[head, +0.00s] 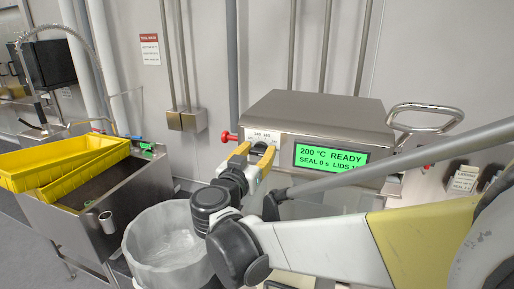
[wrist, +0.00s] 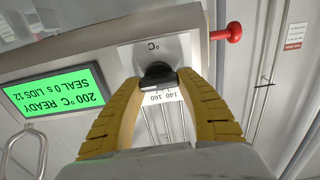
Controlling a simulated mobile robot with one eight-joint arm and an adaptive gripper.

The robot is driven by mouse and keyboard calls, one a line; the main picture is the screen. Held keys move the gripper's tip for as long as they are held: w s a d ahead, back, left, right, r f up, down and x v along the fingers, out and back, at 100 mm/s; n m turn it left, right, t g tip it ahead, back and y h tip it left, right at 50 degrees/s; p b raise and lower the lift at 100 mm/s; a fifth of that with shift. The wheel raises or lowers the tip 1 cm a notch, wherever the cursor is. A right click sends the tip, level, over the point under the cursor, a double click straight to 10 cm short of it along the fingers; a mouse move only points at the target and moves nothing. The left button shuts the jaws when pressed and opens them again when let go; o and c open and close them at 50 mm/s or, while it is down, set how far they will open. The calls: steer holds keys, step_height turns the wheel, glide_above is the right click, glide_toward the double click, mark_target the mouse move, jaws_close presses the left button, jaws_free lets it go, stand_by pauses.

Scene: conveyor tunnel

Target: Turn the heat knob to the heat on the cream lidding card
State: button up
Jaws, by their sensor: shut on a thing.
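The heat knob (wrist: 157,70) is small and black, on the front of the steel sealing machine (head: 320,112). My gripper (wrist: 158,78) has its two yellow fingers shut on the knob, one on each side. In the head view my gripper (head: 254,154) covers most of the knob. Scale numbers 140 and 160 show beside it in the wrist view; the knob's pointer is hidden. The green display (head: 330,158) reads 200 °C READY, SEAL 0 s, and LIDS 12 in the wrist view. Pale cards (head: 464,180) sit in dark holders at the right; their print is unreadable.
A red button (head: 228,136) sticks out at the machine's left side. A looped metal handle (head: 425,118) is on its right. A lined bin (head: 165,240) stands below left, and a yellow crate (head: 60,165) rests on the sink at the left.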

steer(key=n, duration=0.3)
steer(key=shift+a+n+p, duration=0.1)
steer(key=shift+n+p, duration=0.2)
steer(key=shift+p, duration=0.05)
steer(key=n, duration=0.3)
steer(key=shift+a+n, duration=0.1)
steer(key=shift+n, duration=0.2)
steer(key=n, duration=0.3)
steer(key=shift+w+f+n+p, duration=0.1)
steer(key=shift+n+p, duration=0.2)
steer(key=shift+p, duration=0.1)
steer(key=shift+a+n, duration=0.1)
steer(key=shift+n, duration=1.5)
steer(key=shift+f, duration=0.1)
steer(key=o, duration=1.2)
